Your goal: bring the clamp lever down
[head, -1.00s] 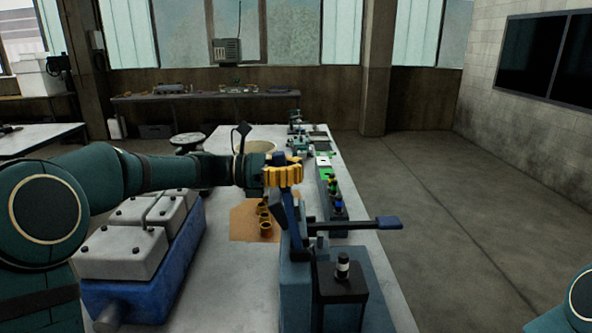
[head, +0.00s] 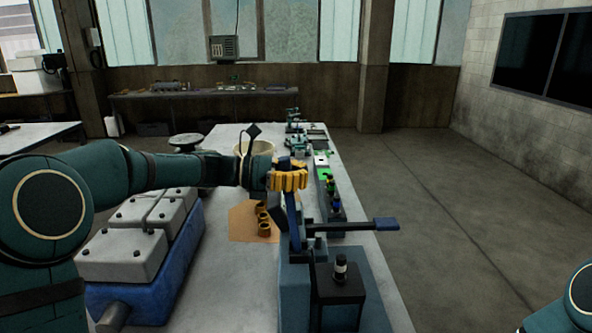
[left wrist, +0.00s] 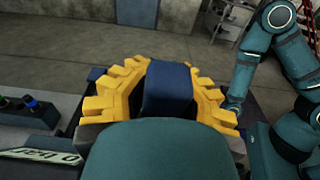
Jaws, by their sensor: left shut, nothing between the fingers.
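The clamp lever (head: 294,218) is a blue bar standing nearly upright on the grey-blue fixture (head: 293,295) at the front right of the bench. My left gripper (head: 288,180), with yellow toothed fingers, is at the lever's upper part, shut with nothing gripped. The lever's tip shows just above the fingers. In the left wrist view, the blue lever end (left wrist: 168,88) appears between the yellow fingers; whether they touch it is unclear. My right gripper is out of view; only part of my right arm shows at the lower right edge of the head view.
A horizontal bar with a blue paddle (head: 385,224) juts right from the fixture. A black block (head: 341,285) stands at its front. A blue engine block with grey covers (head: 125,255) is left. Brass bushings (head: 264,229) lie on a brown mat (head: 240,222). A bucket (head: 258,148) stands behind.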

